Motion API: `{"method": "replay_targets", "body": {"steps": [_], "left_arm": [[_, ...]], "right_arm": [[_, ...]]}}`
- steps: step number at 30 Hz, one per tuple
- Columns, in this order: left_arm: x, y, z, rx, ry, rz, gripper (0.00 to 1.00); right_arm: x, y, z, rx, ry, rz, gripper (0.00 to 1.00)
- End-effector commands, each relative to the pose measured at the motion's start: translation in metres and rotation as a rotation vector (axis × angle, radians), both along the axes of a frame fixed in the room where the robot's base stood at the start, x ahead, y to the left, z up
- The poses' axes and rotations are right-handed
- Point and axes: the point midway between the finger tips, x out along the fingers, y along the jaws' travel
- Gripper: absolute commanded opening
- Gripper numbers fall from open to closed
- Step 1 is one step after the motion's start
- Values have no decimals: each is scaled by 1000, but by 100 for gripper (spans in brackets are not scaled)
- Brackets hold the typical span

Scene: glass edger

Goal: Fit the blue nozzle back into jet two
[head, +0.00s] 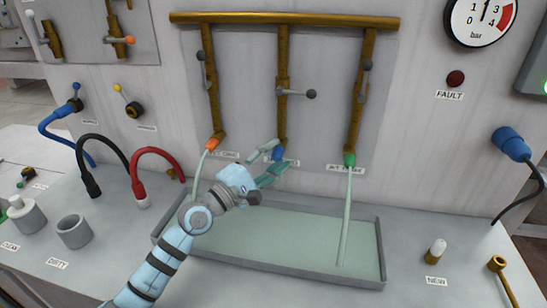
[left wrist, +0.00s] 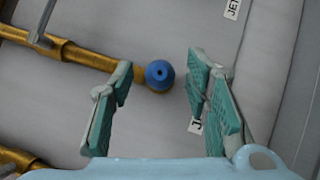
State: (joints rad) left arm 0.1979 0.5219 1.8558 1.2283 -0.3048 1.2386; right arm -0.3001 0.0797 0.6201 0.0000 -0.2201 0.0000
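The blue nozzle (head: 278,154) is at the lower end of the middle brass pipe (head: 282,115), jet two. In the left wrist view the blue nozzle (left wrist: 160,75) shows end-on with its dark hole, seated at the pipe's end. My left gripper (head: 276,157) is open in front of it. In the left wrist view the gripper's teal-padded fingers (left wrist: 160,88) stand apart on either side of the nozzle, with gaps on both sides. Part of the nozzle and its label is hidden by the fingers in the head view. My right gripper is not in view.
An orange nozzle (head: 213,143) and a green nozzle (head: 349,159) on the side pipes run streams into the grey tray (head: 270,268). The middle valve lever (head: 298,92) lies crosswise. Hoses (head: 160,152) curve at left. A white-capped part (head: 436,250) stands at NEW.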

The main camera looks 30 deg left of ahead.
Motion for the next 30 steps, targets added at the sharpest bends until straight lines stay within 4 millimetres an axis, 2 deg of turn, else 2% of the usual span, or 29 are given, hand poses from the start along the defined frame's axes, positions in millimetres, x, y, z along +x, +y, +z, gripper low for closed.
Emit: {"method": "replay_targets", "body": {"steps": [4, 7, 15, 18, 22, 30], "left_arm": [[-2, 1, -1, 1, 1, 1, 43], [-13, 6, -5, 5, 3, 2, 43], [-81, 29, -20, 10, 10, -1, 43], [-99, 35, -23, 7, 6, -4, 43], [-110, 38, -23, 3, 2, -4, 43], [-111, 39, -23, -1, 0, -2, 43]], "right_arm": [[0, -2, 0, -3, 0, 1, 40], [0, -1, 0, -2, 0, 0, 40], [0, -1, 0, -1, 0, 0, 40], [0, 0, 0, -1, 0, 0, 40], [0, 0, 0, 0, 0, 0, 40], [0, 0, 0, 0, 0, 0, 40]]}}
